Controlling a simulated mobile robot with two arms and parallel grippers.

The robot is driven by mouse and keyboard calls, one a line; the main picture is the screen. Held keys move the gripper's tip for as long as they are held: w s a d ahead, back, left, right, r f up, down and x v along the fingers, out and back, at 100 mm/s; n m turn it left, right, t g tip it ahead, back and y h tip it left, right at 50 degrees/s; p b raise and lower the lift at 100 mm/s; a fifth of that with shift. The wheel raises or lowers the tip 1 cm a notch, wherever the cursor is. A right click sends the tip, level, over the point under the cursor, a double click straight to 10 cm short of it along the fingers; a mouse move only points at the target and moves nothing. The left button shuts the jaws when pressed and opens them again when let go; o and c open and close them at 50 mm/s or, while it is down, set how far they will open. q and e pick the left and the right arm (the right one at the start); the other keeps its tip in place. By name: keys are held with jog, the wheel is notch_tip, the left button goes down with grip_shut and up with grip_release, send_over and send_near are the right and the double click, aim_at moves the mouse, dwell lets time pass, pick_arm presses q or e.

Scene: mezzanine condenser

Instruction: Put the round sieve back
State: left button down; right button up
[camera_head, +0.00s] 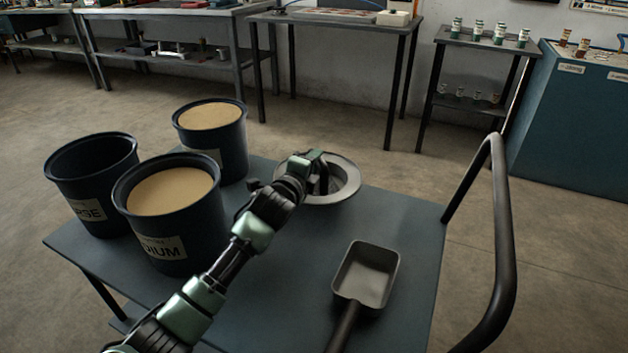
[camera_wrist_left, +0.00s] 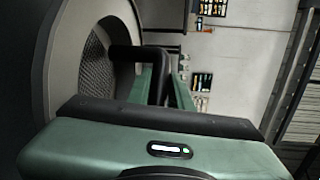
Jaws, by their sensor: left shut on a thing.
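The round sieve (camera_head: 345,192) has a wide grey rim and is at the far side of the cart top in the head view. In the left wrist view its mesh (camera_wrist_left: 97,72) and pale rim fill the left side. My left gripper (camera_head: 318,178) reaches over the sieve from the left and is shut on its dark handle (camera_wrist_left: 128,54). I cannot tell whether the sieve rests on the cart or hangs just above it. The gripper hides part of the sieve's left side. My right gripper is not in view.
The blue-grey cart top (camera_head: 285,290) bears an empty dark bucket (camera_head: 95,205), two sand-filled buckets, the nearer (camera_head: 165,230) and the farther (camera_head: 215,145), and a grey scoop (camera_head: 368,275). A black handrail (camera_head: 503,230) stands at right. Bare cart top lies between the buckets and scoop.

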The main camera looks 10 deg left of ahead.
aim_at(318, 173)
pick_arm(q)
jog(key=shift+f, duration=0.5)
jog(key=shift+f+b, duration=0.55)
jog(key=shift+f, duration=0.95)
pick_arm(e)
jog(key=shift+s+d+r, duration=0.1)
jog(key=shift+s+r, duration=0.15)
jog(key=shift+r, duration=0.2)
pick_arm(q)
jog(key=shift+f, duration=0.15)
jog(key=c, duration=1.3)
grip_release()
jog(key=shift+o, duration=0.2)
